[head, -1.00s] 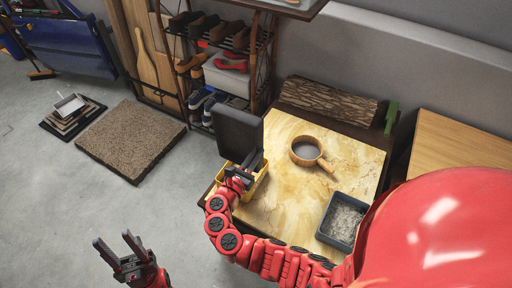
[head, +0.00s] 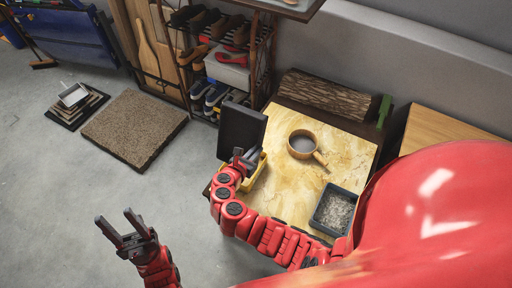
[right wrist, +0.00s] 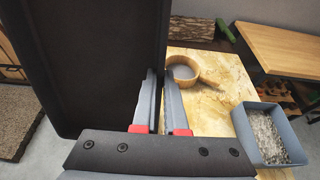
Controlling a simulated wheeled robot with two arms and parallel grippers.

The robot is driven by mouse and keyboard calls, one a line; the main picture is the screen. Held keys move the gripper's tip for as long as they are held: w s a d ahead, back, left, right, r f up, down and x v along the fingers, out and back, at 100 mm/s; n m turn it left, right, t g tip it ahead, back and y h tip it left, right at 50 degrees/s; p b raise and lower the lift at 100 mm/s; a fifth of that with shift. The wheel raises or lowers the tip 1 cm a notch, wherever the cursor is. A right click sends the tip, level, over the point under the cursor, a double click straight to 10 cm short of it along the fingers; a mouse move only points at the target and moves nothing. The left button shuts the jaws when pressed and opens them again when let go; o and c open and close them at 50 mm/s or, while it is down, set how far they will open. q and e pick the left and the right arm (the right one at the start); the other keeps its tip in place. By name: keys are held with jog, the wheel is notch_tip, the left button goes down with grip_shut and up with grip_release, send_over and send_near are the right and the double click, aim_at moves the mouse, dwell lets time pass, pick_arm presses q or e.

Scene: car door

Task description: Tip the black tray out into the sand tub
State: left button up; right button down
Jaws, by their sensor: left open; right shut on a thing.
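The black tray (head: 241,130) stands steeply on edge in my right gripper (head: 247,160), above and behind a yellow tub (head: 257,172) at the table's left edge. In the right wrist view the tray (right wrist: 95,60) fills the upper left, and my right gripper (right wrist: 160,100) is shut on its edge. The tray and arm hide most of the yellow tub; I cannot see its contents. A blue-grey tub (head: 317,222) with pale grey grit sits at the table's front right; it also shows in the right wrist view (right wrist: 265,153). My left gripper (head: 125,228) is open and empty over the floor.
A wooden handled cup (head: 318,155) stands mid-table (head: 290,185). A log (head: 325,95) lies along the back, with a green object (head: 384,110) beside it. A shoe rack (head: 262,60) is behind the tray. A brown mat (head: 135,128) lies on the open floor left.

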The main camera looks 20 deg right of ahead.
jog(key=shift+w+r+g+y, duration=0.15)
jog(key=shift+r+g+y, duration=0.25)
jog(key=shift+y, duration=0.3)
jog(key=g+y, duration=0.2)
jog(key=y, duration=0.1)
jog(key=shift+d+r, duration=0.1)
jog(key=shift+r, duration=0.3)
jog(key=shift+f+g+y, duration=0.1)
jog(key=shift+g+y, duration=0.3)
jog(key=shift+g, duration=0.2)
jog(key=shift+r+g+y, duration=0.25)
jog(key=shift+g+y, duration=0.35)
jog(key=shift+y, duration=0.5)
jog(key=shift+r+g+y, duration=0.1)
jog(key=shift+g+y, duration=0.4)
jog(key=shift+g, duration=0.2)
jog(key=shift+r+y, duration=0.15)
jog(key=shift+y, duration=0.15)
jog(key=shift+g+y, duration=0.9)
